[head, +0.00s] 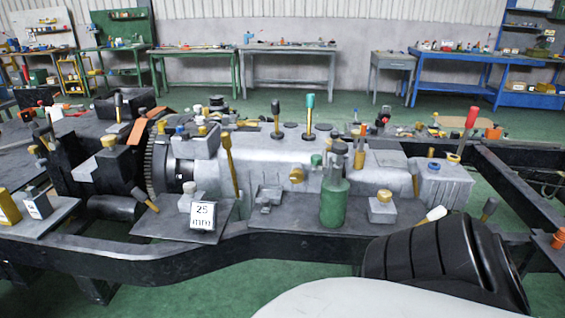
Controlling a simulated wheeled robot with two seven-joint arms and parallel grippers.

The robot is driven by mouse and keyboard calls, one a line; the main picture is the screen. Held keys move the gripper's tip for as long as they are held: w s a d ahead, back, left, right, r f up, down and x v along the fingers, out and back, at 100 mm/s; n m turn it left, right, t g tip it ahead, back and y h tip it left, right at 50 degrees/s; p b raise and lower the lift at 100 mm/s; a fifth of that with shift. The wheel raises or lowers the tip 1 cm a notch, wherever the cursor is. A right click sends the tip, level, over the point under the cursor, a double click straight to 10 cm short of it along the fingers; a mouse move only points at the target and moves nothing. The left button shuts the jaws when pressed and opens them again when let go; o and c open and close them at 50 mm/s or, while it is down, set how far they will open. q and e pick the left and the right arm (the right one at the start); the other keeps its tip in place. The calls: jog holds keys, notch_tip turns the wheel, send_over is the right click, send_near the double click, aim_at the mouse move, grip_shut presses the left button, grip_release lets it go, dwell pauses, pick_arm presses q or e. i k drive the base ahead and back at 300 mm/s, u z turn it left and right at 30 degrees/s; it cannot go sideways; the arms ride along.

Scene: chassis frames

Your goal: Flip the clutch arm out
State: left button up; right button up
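The chassis frame carries a grey gearbox (265,155) along its middle. A toothed ring (157,160) sits at the gearbox's left end. I cannot tell for sure which part is the clutch arm. Near that end, a tan lever (230,165) stands nearly upright and leans slightly left at the top. A short dark lever with a tan end (145,198) slants low in front of the toothed ring. An orange piece (140,130) lies slanted above the ring. Neither of my grippers is in view.
A green bottle (334,195) and a "25 mm" block (203,216) stand on the near plates. Workbenches (290,50) line the wall; green floor lies between.

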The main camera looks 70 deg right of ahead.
aim_at(225, 139)
jog(key=z, duration=1.75)
jog(key=k, duration=0.65)
jog(key=u, duration=0.4)
jog(key=i, duration=1.35)
jog(key=u, duration=0.05)
